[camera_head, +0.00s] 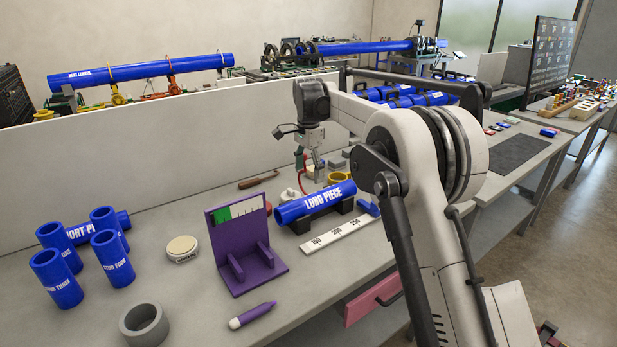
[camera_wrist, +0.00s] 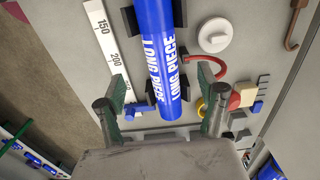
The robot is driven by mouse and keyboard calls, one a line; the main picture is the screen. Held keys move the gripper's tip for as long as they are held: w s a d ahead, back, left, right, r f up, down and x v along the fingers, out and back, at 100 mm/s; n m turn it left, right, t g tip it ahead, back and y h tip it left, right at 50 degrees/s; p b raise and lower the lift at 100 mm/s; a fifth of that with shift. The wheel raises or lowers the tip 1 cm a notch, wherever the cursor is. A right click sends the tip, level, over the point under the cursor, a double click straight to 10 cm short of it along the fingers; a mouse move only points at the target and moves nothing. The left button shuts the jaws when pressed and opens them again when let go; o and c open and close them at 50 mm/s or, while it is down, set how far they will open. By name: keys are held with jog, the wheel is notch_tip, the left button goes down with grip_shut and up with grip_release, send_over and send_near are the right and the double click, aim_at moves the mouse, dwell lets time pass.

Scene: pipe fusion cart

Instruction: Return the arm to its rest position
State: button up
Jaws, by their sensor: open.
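My arm reaches over the bench from the right in the head view. My gripper (camera_head: 312,170) hangs above the bench, behind the blue pipe marked LONG PIECE (camera_head: 316,203). In the wrist view my gripper (camera_wrist: 162,85) has its two green-padded fingers wide apart. The LONG PIECE pipe (camera_wrist: 163,55) shows between and beyond them, lying on black supports. Nothing is held between the fingers. The exact gap between gripper and pipe cannot be told.
A white ruler (camera_head: 342,234) lies before the pipe. A purple stand (camera_head: 247,247) and several upright blue pipe pieces (camera_head: 57,279) stand to the left. A low partition (camera_head: 150,150) runs behind the bench. A pink drawer (camera_head: 372,300) is at the front edge.

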jog(key=s+d+r+n+t, duration=0.2)
jog(key=s+d+r+n, duration=0.1)
jog(key=s+d+r, duration=0.65)
jog(key=s+d+r+n+t, duration=0.15)
jog(key=s+d+r, duration=0.35)
jog(key=s, duration=0.7)
jog(key=s+d+f+n+t, duration=0.1)
jog(key=s+d+f+n, duration=0.1)
jog(key=s, duration=0.6)
jog(key=s+d+f+n+t, duration=0.1)
jog(key=s+d+f, duration=0.3)
jog(key=s, duration=0.5)
jog(key=s+d+f+n+t, duration=0.1)
jog(key=s+d+f+n, duration=0.2)
jog(key=s+f, duration=0.3)
jog(key=s+d, duration=0.1)
jog(key=s, duration=0.2)
jog(key=shift+s+t, duration=0.2)
jog(key=shift+t, duration=0.15)
jog(key=shift+c, duration=0.3)
